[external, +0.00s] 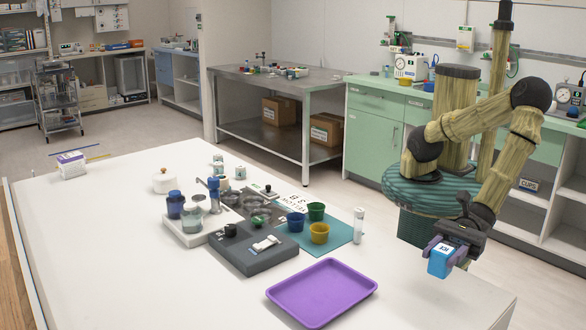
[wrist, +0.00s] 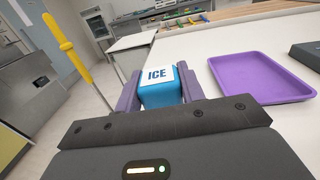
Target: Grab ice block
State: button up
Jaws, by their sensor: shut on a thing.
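The ice block (external: 440,260) is a small blue block with a white top marked ICE. My gripper (external: 450,254) is shut on it, one purple finger on each side, and holds it near the right edge of the white table (external: 420,289). In the wrist view the ice block (wrist: 159,86) sits between the two fingers (wrist: 160,92), its label facing the camera. I cannot tell whether the block touches anything below it.
A purple tray (external: 322,292) lies on the table left of my gripper. A white bottle (external: 358,225), coloured cups (external: 319,232) on a teal mat and a dark grey device (external: 250,252) stand farther left. The table's front right corner is bare.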

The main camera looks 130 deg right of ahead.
jog(key=shift+r, duration=0.9)
